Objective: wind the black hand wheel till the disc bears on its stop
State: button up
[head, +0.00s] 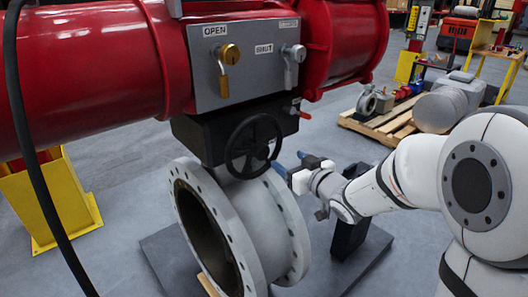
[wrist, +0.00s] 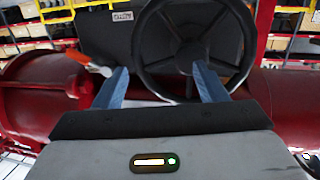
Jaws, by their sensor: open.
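The black hand wheel (head: 254,146) is mounted on the front of a black gearbox (head: 205,138) under the red actuator. In the wrist view the hand wheel (wrist: 195,45) fills the upper middle, with its hub and spokes showing. My gripper (head: 287,162) is just right of the wheel's lower rim in the head view. In the wrist view its two blue fingers (wrist: 158,80) are apart, pointing at the wheel's lower part, with nothing held between them. I cannot tell whether a finger touches the rim. The grey flanged valve body (head: 265,215) is below; its disc is not clearly visible.
A red-orange handle (head: 304,114) sticks out right of the gearbox. A yellow stand (head: 50,200) is at left. A pallet (head: 385,120) with parts is behind my arm.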

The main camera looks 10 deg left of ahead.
aim_at(264, 155)
jog(key=a+y, duration=0.1)
jog(key=s+a+n+g+y, duration=0.1)
jog(key=a, duration=0.1)
jog(key=shift+a+y, duration=0.3)
jog(key=shift+y, duration=0.1)
jog(key=x, duration=0.7)
jog(key=shift+w+a+p, duration=0.2)
jog(key=shift+a+p, duration=0.05)
jog(key=shift+p, duration=0.05)
jog(key=shift+c, duration=0.2)
jog(key=shift+n, duration=0.3)
jog(key=c, duration=1.3)
